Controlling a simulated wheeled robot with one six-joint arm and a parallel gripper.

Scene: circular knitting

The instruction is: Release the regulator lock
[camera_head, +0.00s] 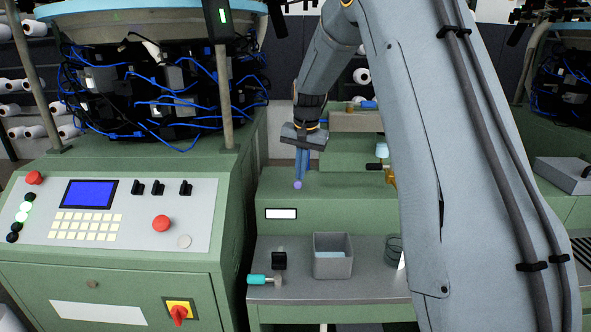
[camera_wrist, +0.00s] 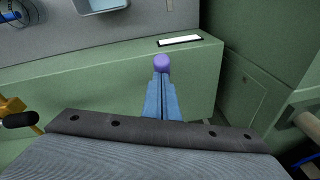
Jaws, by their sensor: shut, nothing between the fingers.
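A small purple round knob (camera_head: 297,185) is at the front of the green machine block, right at my fingertips; it also shows in the wrist view (camera_wrist: 162,63). I cannot tell for sure whether this knob is the regulator lock, or whether the fingers touch it. My gripper (camera_head: 300,174) points down with its blue fingers shut and empty; in the wrist view the closed fingers (camera_wrist: 160,84) end just short of the knob. The knob's shaft or mount is hidden behind the fingers.
A brass fitting (camera_head: 391,175) with a black handle (camera_head: 374,166) stands right of my gripper. Below are a grey bin (camera_head: 333,266) and a teal-handled tool (camera_head: 258,279) on a grey shelf (camera_head: 378,291). A control panel (camera_head: 120,240) stands left.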

